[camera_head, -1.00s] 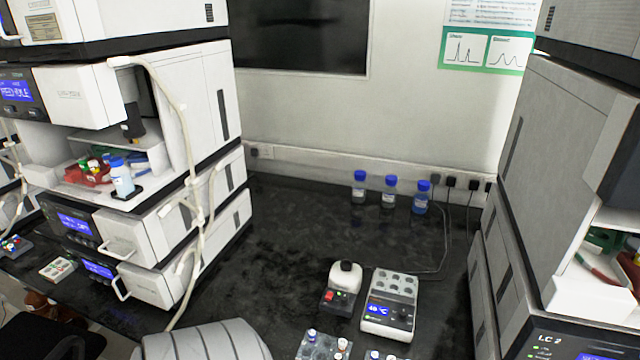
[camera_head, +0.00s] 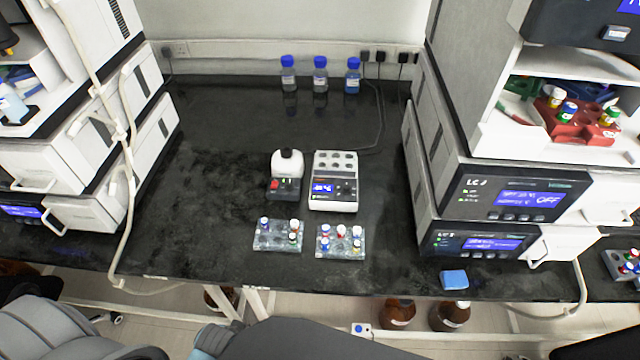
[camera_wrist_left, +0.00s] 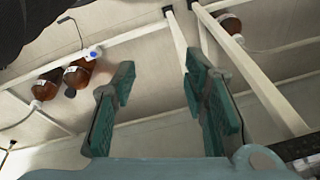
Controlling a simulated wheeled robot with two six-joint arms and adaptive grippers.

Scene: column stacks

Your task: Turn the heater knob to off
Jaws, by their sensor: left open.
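The heater (camera_head: 335,181) is a white block on the black bench in the head view, with round wells on top and a lit blue display at its front left. Its dark knob (camera_head: 347,189) is small, to the right of the display; I cannot tell its setting. My left gripper (camera_wrist_left: 158,82) shows in the left wrist view with its teal fingers apart and nothing between them. It is away from the heater, with the floor and bottles behind it. The heater is not in the wrist view. My right gripper is in neither current view.
A small white-topped mixer (camera_head: 286,174) stands left of the heater. Two vial racks (camera_head: 277,236) (camera_head: 340,241) sit in front. Three blue-capped bottles (camera_head: 320,76) stand at the back. Instrument stacks flank both sides. The bench left of the mixer is clear.

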